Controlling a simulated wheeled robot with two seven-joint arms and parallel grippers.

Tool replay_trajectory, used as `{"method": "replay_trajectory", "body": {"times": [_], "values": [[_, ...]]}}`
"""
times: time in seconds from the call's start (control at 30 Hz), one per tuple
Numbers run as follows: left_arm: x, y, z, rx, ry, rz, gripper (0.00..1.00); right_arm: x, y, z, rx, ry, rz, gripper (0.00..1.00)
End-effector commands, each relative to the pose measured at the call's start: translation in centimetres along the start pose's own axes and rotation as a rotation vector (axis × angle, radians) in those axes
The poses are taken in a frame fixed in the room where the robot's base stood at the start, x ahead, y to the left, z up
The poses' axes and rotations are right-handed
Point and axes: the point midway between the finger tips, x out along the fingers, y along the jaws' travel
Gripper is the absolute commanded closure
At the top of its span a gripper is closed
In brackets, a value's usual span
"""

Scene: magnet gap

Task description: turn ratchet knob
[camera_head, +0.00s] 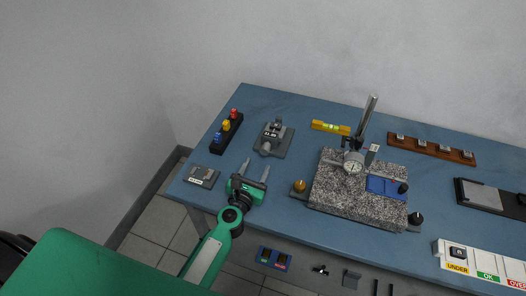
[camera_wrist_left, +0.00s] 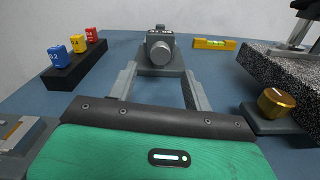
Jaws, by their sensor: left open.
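The ratchet knob (camera_head: 265,148) is a grey cylinder on the near end of a small grey gauge with a display (camera_head: 272,132), on a flat grey base. In the left wrist view the knob (camera_wrist_left: 165,54) faces me, upper middle, just beyond the fingertips. My left gripper (camera_head: 256,166) is open and empty at the table's near left part, its fingers pointing at the gauge. In the left wrist view its two fingers (camera_wrist_left: 160,74) are spread on either side of the line to the knob, apart from it. My right gripper is not in view.
A black rack (camera_head: 226,136) with blue, yellow and red blocks stands left of the gauge. A speckled granite block (camera_head: 350,200) with a dial stand is to the right, a brass knob (camera_head: 299,186) at its left. A yellow level (camera_head: 330,128) lies behind. A small grey box (camera_head: 201,176) lies near left.

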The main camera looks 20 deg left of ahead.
Motion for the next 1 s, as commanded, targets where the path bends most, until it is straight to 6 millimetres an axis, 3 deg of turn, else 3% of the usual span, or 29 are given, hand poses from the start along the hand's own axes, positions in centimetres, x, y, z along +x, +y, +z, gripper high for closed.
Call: {"method": "replay_trajectory", "body": {"times": [0.2,0.4,0.83,0.87,1.0], "values": [[3.8,0.0,0.1,0.001,-0.001,0.0,0.49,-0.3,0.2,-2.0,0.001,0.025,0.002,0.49],[6.0,0.0,0.0,0.0,0.0,0.0,0.49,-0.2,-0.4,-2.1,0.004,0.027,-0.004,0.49],[6.8,0.0,-0.1,0.0,0.001,0.0,0.49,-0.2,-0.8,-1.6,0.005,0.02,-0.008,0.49],[6.8,0.0,-0.1,0.0,0.001,0.0,0.51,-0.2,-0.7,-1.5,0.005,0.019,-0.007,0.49],[6.8,0.0,-0.1,0.0,0.001,0.0,0.79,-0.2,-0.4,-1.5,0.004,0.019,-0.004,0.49]]}}
